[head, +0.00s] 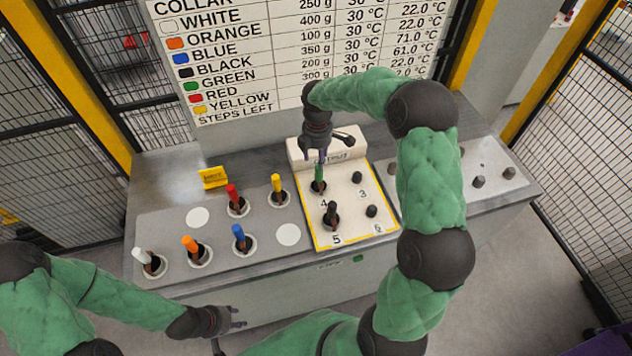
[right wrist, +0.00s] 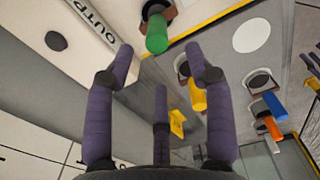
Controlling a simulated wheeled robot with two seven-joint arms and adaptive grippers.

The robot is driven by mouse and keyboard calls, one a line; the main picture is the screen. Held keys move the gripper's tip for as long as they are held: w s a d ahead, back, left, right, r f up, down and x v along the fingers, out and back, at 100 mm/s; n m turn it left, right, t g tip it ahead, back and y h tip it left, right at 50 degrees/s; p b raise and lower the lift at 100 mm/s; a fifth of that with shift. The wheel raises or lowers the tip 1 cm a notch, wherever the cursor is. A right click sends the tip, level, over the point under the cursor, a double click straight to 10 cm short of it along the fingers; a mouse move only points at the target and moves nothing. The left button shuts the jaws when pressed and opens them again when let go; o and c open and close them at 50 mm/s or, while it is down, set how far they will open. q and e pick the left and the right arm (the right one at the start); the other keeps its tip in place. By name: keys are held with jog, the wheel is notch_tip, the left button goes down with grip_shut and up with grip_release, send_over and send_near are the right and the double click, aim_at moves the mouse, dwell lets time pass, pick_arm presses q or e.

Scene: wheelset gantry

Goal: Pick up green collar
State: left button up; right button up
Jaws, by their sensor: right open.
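The green collar (head: 319,173) stands upright at the spot marked 4 on the white panel (head: 349,224) in the head view. My right gripper (head: 318,152) is just above it, pointing down. In the right wrist view, the green collar (right wrist: 157,36) shows ahead of the spread fingertips of my right gripper (right wrist: 158,62), roughly centred between them. The gripper is open and holds nothing. My left gripper (head: 238,317) is low at the front of the bench, its fingers apart and empty.
A black collar (head: 332,212) stands at spot 5. Red (head: 234,196), yellow (head: 277,184), blue (head: 240,234), orange (head: 191,245) and white (head: 143,257) collars stand on the grey plate (head: 215,268). A yellow sign (head: 213,178) stands behind; a collar table board (head: 290,50) rises at the back.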

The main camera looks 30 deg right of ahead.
aim_at(319, 173)
notch_tip(319, 173, down, 4)
jog(key=shift+w+r, duration=0.15)
jog(key=shift+s+d+f, duration=0.15)
jog(key=shift+s+f, duration=0.05)
jog(key=shift+f, duration=0.3)
notch_tip(319, 173, down, 4)
jog(key=shift+d+f+b, duration=0.1)
jog(key=shift+d+b, duration=0.05)
jog(key=shift+b, duration=0.15)
grip_shut()
